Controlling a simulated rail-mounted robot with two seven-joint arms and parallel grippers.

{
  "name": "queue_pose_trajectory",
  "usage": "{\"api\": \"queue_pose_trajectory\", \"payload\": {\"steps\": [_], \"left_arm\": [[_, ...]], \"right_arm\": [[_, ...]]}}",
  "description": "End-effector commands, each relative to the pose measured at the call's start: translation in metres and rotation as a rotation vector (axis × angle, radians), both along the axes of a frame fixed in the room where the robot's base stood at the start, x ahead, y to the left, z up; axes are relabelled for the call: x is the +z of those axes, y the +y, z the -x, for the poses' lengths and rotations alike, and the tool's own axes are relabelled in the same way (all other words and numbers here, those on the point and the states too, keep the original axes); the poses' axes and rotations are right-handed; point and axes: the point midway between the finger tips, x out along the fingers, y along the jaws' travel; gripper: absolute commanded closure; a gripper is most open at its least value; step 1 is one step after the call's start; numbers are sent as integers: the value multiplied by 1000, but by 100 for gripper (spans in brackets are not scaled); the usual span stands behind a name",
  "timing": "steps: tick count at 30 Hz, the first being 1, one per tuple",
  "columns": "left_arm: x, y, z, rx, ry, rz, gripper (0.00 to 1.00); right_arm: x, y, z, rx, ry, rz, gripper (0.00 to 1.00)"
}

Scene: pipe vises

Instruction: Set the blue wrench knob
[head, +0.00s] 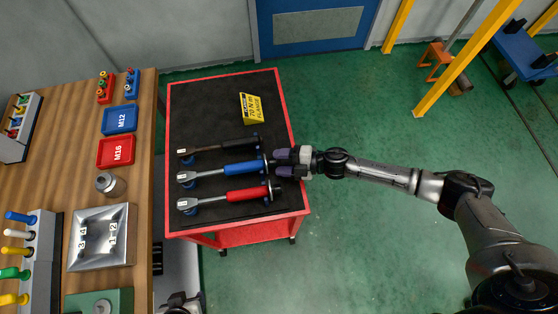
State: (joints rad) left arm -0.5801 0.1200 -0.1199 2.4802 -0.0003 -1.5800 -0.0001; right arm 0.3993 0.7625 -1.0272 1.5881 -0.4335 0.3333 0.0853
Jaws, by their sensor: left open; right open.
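The blue wrench (241,168) lies on the dark mat of the red cart, between a black wrench (235,146) and a red wrench (243,195). Its head is at the left and its handle end, with a dark round part, is at the right. My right gripper (277,163) is open at that handle end, with its fingers pointing left. The fingers partly cover the knob end, and I cannot tell whether they touch it. Only a small part of my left arm shows at the bottom edge; its fingers are out of view.
The red cart (172,115) carries a yellow torque sign (251,108) at the back. A wooden bench (146,190) stands at left, with blue M12 (120,119) and red M16 (116,152) bins and a metal tray (99,258). Green floor is free right of the cart.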

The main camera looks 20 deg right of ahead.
Motion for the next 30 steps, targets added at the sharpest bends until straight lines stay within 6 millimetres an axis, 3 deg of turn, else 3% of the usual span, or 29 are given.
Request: {"api": "queue_pose_trajectory", "payload": {"steps": [14,30], "left_arm": [[0,0,0,0,0,0,44],[0,0,0,0,0,0,44]], "right_arm": [[-1,7,-5,-1,0,1,44],[-2,7,-4,-1,0,1,94]]}}
